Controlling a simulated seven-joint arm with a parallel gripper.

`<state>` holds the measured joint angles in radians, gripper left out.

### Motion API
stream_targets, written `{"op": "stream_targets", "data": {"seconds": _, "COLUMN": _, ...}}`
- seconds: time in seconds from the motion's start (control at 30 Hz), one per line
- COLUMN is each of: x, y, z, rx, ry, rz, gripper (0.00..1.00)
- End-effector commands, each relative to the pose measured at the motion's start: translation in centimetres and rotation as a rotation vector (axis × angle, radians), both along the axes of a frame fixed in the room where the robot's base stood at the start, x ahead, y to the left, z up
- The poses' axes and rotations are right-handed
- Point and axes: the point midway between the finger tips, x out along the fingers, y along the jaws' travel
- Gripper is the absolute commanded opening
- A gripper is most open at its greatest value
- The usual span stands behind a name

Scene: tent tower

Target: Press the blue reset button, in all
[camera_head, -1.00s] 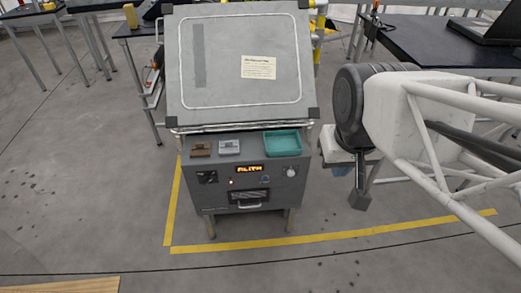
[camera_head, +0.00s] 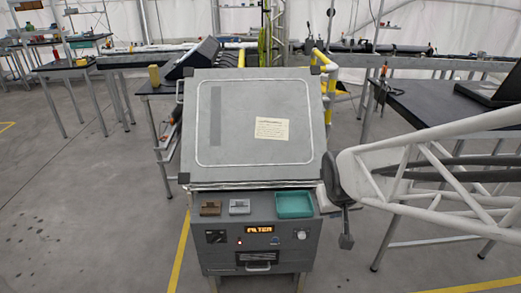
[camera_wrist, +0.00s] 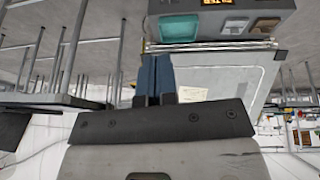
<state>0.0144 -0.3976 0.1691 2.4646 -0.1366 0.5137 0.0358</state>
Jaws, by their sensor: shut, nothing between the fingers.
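The grey console (camera_head: 218,263) stands in the middle of the head view. Its front panel carries a lit orange display (camera_head: 259,229) that seems to read "FILTER". A small bluish spot, apparently the blue reset button (camera_head: 275,240), sits just below the display's right end. My gripper (camera_head: 345,241) hangs to the right of the console, apart from the panel, pointing down. In the wrist view, the two blue-grey fingers (camera_wrist: 155,76) are together and empty. That view shows the console upside down at the top, and the blue button is not visible there.
A teal tray (camera_head: 294,205), a brown block (camera_head: 210,208) and a light grey block (camera_head: 239,206) sit on the console ledge. A sloped grey board (camera_head: 255,100) rises behind. A dark table (camera_head: 450,110) stands at right. Floor at left is clear.

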Motion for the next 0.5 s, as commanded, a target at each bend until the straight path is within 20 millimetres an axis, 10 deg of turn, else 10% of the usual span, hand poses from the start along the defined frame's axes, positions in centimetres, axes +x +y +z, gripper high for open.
{"op": "stream_targets", "data": {"seconds": 0.5, "x": 7.6, "y": 0.0, "z": -6.9, "rx": -0.023, "ry": -0.101, "rz": 0.082, "gripper": 0.0}}
